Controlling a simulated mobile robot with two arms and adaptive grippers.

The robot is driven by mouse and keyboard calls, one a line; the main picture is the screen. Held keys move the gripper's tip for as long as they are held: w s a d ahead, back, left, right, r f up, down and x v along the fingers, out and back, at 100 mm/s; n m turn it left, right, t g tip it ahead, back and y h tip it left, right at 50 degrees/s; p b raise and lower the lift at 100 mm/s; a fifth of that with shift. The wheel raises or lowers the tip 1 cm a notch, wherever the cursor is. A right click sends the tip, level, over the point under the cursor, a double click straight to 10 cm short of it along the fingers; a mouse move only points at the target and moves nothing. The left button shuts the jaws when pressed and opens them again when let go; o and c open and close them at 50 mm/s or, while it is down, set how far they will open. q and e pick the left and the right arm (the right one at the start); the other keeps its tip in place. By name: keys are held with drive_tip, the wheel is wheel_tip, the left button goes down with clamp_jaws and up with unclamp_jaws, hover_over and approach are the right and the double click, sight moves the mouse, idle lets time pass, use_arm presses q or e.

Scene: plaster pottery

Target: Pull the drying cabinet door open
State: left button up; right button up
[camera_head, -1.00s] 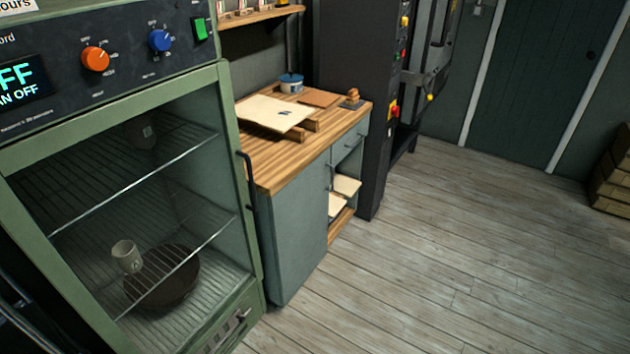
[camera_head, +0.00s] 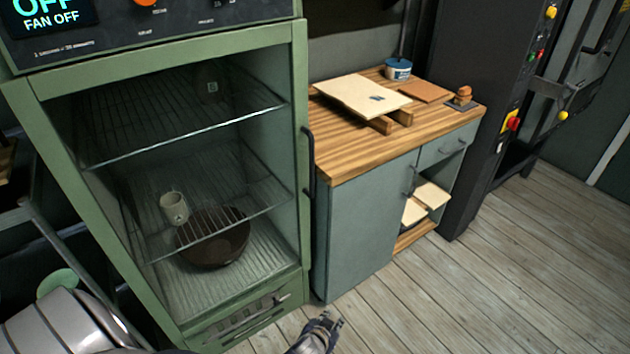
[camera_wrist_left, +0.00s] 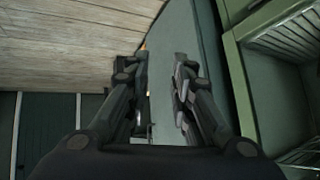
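The green drying cabinet (camera_head: 165,65) stands at the left in the head view. Its green-framed glass door (camera_head: 303,100) looks shut, with a black vertical bar handle (camera_head: 309,165) at its right edge. My left gripper (camera_head: 332,322) is low at the bottom of the head view, below the handle and apart from it. In the left wrist view its two fingers (camera_wrist_left: 158,60) are spread with a clear gap and nothing between them. The green cabinet edge (camera_wrist_left: 238,90) shows right of the fingers there. I cannot make out the handle there. My right gripper is not in view.
A grey-blue cupboard (camera_head: 365,235) with a wooden top stands close beside the handle side of the door. Inside the drying cabinet are a cup (camera_head: 173,209) and a dark round bowl (camera_head: 215,245). The wooden floor (camera_head: 480,300) in front of the cupboard is clear.

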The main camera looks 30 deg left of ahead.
use_arm(q)
drive_tip(key=w+a+r+n+t+y+b, duration=0.1)
drive_tip(key=w+a+r+t+y+b, duration=0.15)
drive_tip(key=w+r, duration=0.55)
drive_tip(key=n+t+y+b, duration=0.4)
drive_tip(key=n+y, duration=0.2)
approach(312, 170)
drive_tip(key=p+x, duration=0.1)
drive_tip(key=x, duration=0.8)
drive_tip(key=shift+w+a+r, duration=0.1)
drive_tip(key=shift+w+a, duration=0.35)
drive_tip(key=shift+w, duration=0.15)
drive_tip(key=shift+w+a, duration=0.1)
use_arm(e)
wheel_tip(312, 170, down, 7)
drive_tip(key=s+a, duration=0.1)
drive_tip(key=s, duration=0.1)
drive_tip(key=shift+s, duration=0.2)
use_arm(q)
clamp_jaws()
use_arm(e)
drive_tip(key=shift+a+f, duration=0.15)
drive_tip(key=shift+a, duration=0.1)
